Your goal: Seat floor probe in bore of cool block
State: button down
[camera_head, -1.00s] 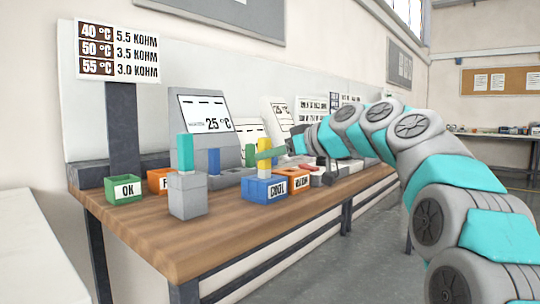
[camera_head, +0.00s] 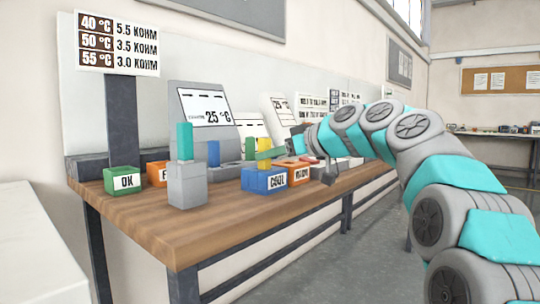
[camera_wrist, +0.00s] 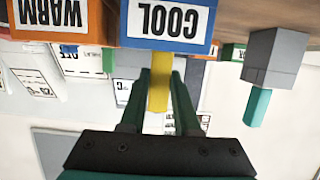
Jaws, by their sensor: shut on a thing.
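The cool block (camera_head: 264,181) is a blue box with a white COOL label, standing on the wooden bench. It shows upside down at the top of the wrist view (camera_wrist: 130,40). My gripper (camera_head: 268,154) is just above the block, shut on a yellow probe (camera_wrist: 158,95). The probe also shows at the gripper in the head view (camera_head: 264,144). In the wrist view it is between my fingers, in line with the block, and its far end meets the block's top edge. The bore and the probe's tip are hidden, so I cannot tell how deep it is.
An orange WARM block (camera_head: 298,173) stands right beside the cool block. A grey block with a teal probe (camera_head: 185,142) stands to the left, near a green OK bin (camera_head: 122,181). A blue probe (camera_head: 213,153) stands behind. Bench front is clear.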

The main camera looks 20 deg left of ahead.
jog(key=shift+f+b, duration=0.35)
jog(key=shift+f, duration=0.05)
jog(key=c, duration=0.6)
grip_release()
jog(key=shift+o, duration=0.2)
jog(key=v, duration=0.7)
jog(key=shift+s+d+r, duration=0.15)
jog(key=shift+d+r, duration=0.05)
jog(key=shift+d, duration=0.15)
